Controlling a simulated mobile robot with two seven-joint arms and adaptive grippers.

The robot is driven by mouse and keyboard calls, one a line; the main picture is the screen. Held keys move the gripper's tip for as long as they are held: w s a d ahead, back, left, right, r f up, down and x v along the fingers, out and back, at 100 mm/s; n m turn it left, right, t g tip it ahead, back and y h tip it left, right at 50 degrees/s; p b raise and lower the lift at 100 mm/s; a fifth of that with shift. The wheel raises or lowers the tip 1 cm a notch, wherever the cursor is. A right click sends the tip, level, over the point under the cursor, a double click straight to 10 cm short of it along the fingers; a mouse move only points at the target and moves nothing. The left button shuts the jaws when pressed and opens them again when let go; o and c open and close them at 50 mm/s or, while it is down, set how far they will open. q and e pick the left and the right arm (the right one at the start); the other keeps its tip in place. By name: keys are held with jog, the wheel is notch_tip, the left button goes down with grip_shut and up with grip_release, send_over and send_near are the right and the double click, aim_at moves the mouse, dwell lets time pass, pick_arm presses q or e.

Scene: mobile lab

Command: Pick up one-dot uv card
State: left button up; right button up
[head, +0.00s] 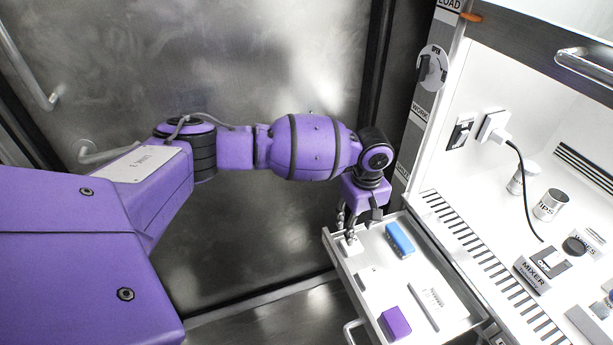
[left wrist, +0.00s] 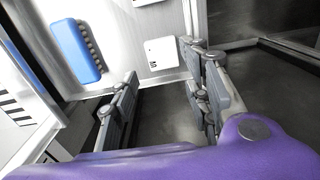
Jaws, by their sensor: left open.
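A small white square card (left wrist: 161,53) lies in the drawer tray (head: 448,327) near its far left corner. It carries small dark marks, too small for me to count as dots. It also shows in the head view (head: 351,247), just below my fingertips and partly hidden by them. My left gripper (head: 347,230) points down over that corner. In the left wrist view its two fingers (left wrist: 161,72) are spread apart, with the card ahead between the tips and nothing held. I cannot tell how much height separates the tips from the card. My right gripper is out of view.
The tray also holds a blue box (head: 400,240), a purple box (head: 395,323) and a long grey piece (head: 424,307). The tray wall runs close to the card. A white lab bench with a mixer (head: 533,275) and cans (head: 549,205) stands right.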

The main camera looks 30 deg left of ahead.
pick_arm(q)
jog(key=f, duration=0.2)
jog(key=shift+s+f, duration=0.3)
jog(key=shift+s, duration=0.05)
jog(key=f, duration=0.2)
jog(key=f+b, duration=0.1)
jog(key=f, duration=0.1)
jog(key=shift+w+f, duration=0.2)
jog(key=shift+f, duration=0.2)
jog(key=shift+c, duration=0.5)
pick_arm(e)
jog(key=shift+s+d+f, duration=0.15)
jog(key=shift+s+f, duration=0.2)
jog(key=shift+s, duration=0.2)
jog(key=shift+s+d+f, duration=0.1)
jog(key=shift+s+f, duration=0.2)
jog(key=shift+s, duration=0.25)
